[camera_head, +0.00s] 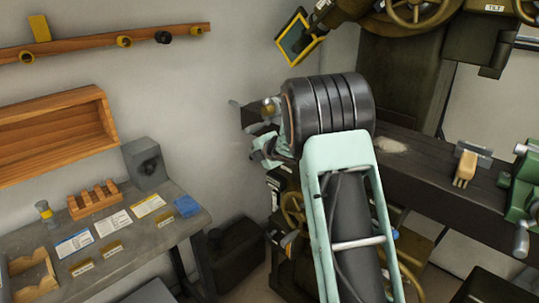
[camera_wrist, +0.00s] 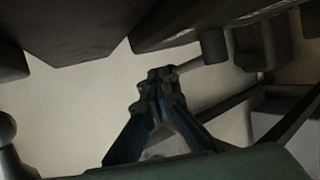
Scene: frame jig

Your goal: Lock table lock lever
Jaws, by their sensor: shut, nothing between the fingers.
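My gripper (camera_wrist: 160,80) is shut and empty in the wrist view, its dark fingertips together in the middle of the picture. A grey rod with a cylindrical end (camera_wrist: 213,47) lies just right of and above the fingertips, under a dark machine part. It may be the table lock lever, but I cannot be sure, and I cannot tell whether the fingers touch it. In the head view my arm covers the end of the machine table (camera_head: 430,165). The fingertips and any lock lever there are not clearly visible.
A dark ball-ended handle (camera_wrist: 8,130) stands at the wrist view's left edge. Dark machine parts (camera_wrist: 70,30) hang close above the fingers. In the head view, a yellow-framed panel (camera_head: 298,38) is above my arm, a green vise (camera_head: 525,185) is at right, and a workbench (camera_head: 130,240) is at left.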

